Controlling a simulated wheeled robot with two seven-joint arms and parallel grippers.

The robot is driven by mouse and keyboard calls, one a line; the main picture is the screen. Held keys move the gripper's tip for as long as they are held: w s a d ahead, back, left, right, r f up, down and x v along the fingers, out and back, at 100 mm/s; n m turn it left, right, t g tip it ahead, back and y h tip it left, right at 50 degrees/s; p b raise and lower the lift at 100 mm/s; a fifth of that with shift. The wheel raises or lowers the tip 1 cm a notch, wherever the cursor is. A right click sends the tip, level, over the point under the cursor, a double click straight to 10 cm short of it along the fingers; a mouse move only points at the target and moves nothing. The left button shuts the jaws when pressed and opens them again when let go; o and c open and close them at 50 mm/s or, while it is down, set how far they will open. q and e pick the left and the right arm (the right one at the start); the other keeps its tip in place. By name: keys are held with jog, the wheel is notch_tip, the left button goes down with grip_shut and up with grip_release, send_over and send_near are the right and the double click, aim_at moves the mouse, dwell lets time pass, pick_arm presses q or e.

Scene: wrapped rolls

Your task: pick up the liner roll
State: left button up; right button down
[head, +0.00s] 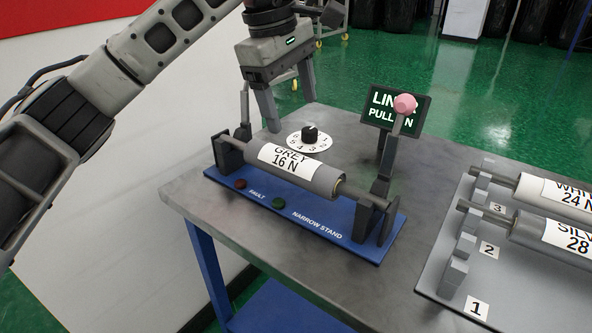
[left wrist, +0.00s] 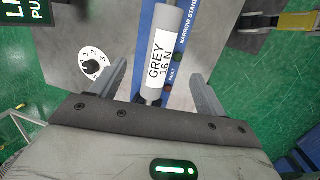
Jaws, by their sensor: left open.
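A grey roll (head: 295,170) with a white label reading "GREY 16 N" lies across the blue narrow stand (head: 335,233), its shaft held between end brackets. I take it as the liner roll, though its label does not say so. It also shows in the left wrist view (left wrist: 164,50). My left gripper (head: 292,114) is open and empty, fingers pointing down, above and behind the roll's left part. In the left wrist view the open left gripper (left wrist: 158,70) has its fingers on either side of the roll's near end, apart from it. My right gripper does not show.
A lever with a pink knob (head: 405,104) rises at the stand's right end before a dark sign (head: 378,124). A numbered dial (head: 310,138) sits behind the roll. At right, a grey rack (head: 440,285) holds white and silver rolls. The table's left front is bare.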

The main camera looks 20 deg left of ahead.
aim_at(288, 155)
pick_arm(q)
jog(key=shift+y, duration=0.6)
jog(key=w+f, duration=0.1)
jog(key=f, duration=0.3)
jog(key=w+a+f, duration=0.1)
jog(key=f, duration=0.4)
jog(key=w+f, duration=0.1)
jog(key=f, duration=0.4)
jog(key=shift+a, duration=0.15)
jog(key=shift+r, duration=0.2)
jog(key=c, duration=1.5)
